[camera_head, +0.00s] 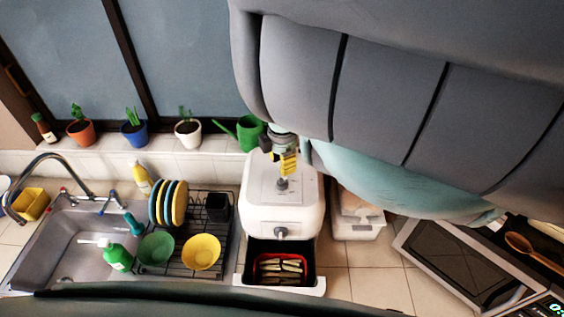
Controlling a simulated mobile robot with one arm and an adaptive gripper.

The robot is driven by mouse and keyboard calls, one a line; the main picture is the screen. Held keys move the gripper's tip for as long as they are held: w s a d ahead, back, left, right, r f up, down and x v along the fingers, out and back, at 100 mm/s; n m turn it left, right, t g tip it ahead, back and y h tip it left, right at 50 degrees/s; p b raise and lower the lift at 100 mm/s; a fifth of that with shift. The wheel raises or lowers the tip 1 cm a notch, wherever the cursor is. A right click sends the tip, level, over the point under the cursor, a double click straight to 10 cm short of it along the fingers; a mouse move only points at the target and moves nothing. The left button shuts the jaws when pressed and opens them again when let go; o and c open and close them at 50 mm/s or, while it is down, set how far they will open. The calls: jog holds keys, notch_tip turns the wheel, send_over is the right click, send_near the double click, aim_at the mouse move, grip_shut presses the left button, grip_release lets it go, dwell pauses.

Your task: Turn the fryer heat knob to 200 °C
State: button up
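The white fryer (307,205) stands on the counter at the middle of the view. A small grey knob (282,184) sits on its top, and another grey knob (281,232) is on its front. Any markings around them are too small to read. The fryer's drawer (318,284) is pulled out, with a red basket and pale food sticks inside. My gripper (286,164), with yellow fingers, points down just above the top knob. I cannot tell whether it touches the knob or how far the fingers are apart.
My grey arm covers the upper right. A dish rack (222,255) with plates and bowls stands left of the fryer, beside the sink (75,250). A lidded container (357,222) and a microwave (455,265) are to the right. A green watering can (249,133) is behind.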

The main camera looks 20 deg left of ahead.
aim_at(282, 180)
jog(key=shift+s+d+f, duration=0.1)
jog(key=shift+d, duration=0.1)
notch_tip(282, 180, down, 8)
jog(key=b, duration=0.6)
jog(key=shift+a+b, duration=0.15)
jog(key=shift+b, duration=0.25)
jog(key=shift+o, duration=0.2)
jog(key=shift+r, duration=0.2)
grip_shut()
dwell(0.4)
